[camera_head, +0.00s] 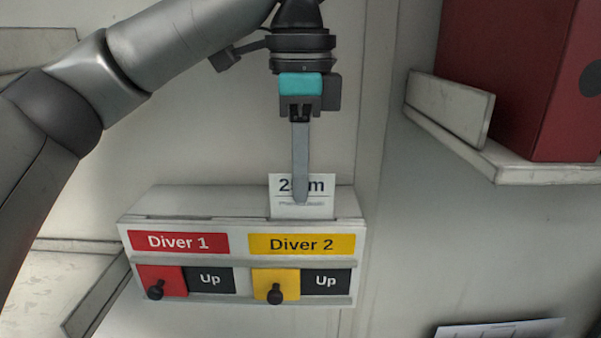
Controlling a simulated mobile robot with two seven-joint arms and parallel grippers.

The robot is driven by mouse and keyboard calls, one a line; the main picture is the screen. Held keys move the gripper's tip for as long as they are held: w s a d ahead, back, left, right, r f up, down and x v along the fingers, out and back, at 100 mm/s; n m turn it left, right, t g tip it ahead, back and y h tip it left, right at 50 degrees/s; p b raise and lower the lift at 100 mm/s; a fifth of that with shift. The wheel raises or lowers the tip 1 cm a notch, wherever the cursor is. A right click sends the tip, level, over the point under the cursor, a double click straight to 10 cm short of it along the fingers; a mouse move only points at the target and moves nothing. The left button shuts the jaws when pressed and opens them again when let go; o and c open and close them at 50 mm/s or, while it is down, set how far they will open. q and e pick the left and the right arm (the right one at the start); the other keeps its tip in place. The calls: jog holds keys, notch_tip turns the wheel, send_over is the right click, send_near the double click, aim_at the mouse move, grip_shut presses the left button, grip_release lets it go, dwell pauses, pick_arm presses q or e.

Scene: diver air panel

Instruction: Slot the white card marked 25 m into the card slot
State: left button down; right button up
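The white card (321,205) stands upright at the top of the white panel box, above the yellow Diver 2 label (301,244). Its print reads "2", a hidden figure, then "m". My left gripper (300,195) points straight down, with one finger in front of the card's middle. The other finger is hidden, in line behind it; the fingers appear closed on the card. The card's lower edge meets the slot line (200,218) along the box top; I cannot tell how deep it sits. My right gripper is not in view.
The box (355,262) also carries a red Diver 1 label (180,242) and two black-knobbed sliders, each beside an "Up" sign. At right, a shelf (545,173) holds a red case (530,80).

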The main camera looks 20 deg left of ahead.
pick_arm(q)
jog(key=shift+f, duration=1)
dwell(0.6)
jog(key=c, duration=1)
grip_release()
notch_tip(320, 180, up, 15)
jog(key=shift+r, duration=0.1)
dwell(0.6)
